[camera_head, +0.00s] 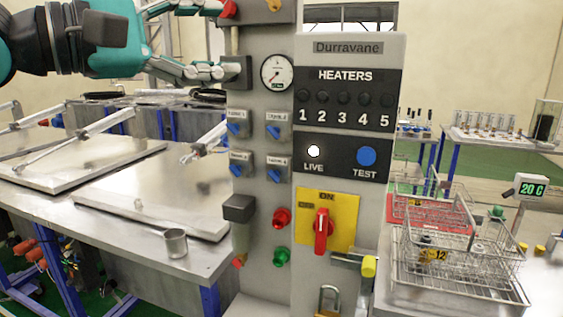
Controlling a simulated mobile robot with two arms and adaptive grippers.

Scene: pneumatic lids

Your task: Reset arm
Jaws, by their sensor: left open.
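My left gripper (217,40) comes in from the upper left, with a teal body and grey jointed fingers. It is open and nothing shows between its fingers. Its upper fingertip is beside a red knob (229,9) at the top of the grey control column (255,205). Its lower fingertip is beside a dark grey block (238,73) on the column's left side. I cannot tell whether either fingertip touches. My right gripper is not in view.
The Durravane heater panel (348,48) has a red rotary handle (321,231) on a yellow plate. Wire baskets (460,270) stand at the right.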

